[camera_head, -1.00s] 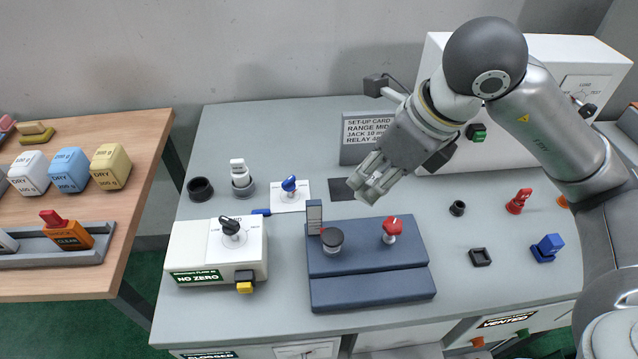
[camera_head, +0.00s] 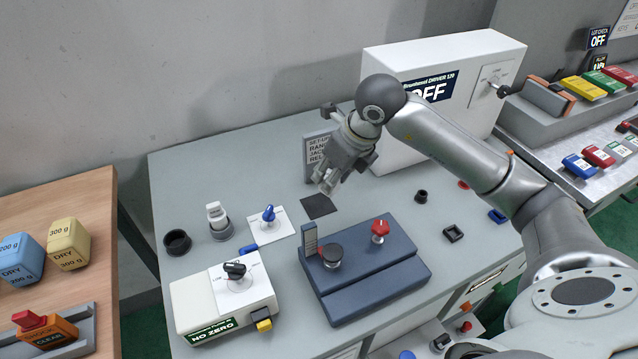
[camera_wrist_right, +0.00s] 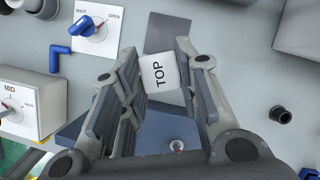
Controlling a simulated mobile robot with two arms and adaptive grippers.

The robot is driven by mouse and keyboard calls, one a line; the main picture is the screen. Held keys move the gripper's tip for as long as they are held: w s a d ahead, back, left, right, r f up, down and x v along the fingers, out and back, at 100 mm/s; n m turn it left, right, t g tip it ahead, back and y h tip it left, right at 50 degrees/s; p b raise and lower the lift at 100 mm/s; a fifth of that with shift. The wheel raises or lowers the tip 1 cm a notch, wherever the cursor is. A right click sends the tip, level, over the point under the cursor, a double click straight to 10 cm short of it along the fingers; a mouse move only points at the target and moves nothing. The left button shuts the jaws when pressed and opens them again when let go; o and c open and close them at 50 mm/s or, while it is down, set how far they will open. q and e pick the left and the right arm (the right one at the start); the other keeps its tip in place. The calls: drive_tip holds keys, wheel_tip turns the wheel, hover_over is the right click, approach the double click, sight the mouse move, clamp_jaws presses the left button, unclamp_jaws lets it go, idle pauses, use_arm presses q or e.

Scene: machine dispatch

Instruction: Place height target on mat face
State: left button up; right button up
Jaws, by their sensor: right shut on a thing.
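My right gripper (camera_head: 326,183) is shut on a small white block marked TOP, which I take as the height target (camera_wrist_right: 159,72). The block sits between the fingertips in the right wrist view, with its lettered face toward the camera; in the head view the fingers mostly hide it. The mat (camera_head: 312,209) is a flat dark square on the grey bench, and it also shows in the right wrist view (camera_wrist_right: 172,32), bare where visible. The gripper is above the bench close to the mat; the exact gap cannot be told. My left gripper is not in view.
A blue stepped fixture (camera_head: 365,270) with a red knob (camera_head: 380,229) and a dark knob stands in front of the mat. A set-up card (camera_head: 318,155) stands behind it. A blue-handled valve plate (camera_head: 269,220) is left; a white driver box (camera_head: 440,95) is back right.

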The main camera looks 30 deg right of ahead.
drive_tip(key=w+f, duration=0.2)
drive_tip(key=f, duration=0.1)
drive_tip(key=w+f+p, duration=0.1)
drive_tip(key=w+f, duration=0.1)
drive_tip(key=shift+a+f, duration=0.1)
drive_tip(key=shift+a, duration=0.1)
wheel_tip(320, 180, down, 3)
drive_tip(key=shift+w+r+p, duration=0.1)
drive_tip(key=shift+w+p, duration=0.05)
drive_tip(key=shift+p, duration=0.85)
drive_tip(key=shift+f, duration=0.25)
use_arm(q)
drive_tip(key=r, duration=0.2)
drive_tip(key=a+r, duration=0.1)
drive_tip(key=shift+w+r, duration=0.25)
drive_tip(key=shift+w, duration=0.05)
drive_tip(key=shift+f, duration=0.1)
use_arm(e)
drive_tip(key=shift+f, duration=0.1)
drive_tip(key=shift+f+b, duration=0.2)
drive_tip(key=shift+b, duration=0.1)
drive_tip(key=o, duration=1)
drive_tip(key=shift+r, duration=0.1)
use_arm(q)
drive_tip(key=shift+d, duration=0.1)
use_arm(e)
drive_tip(key=shift+r, duration=0.1)
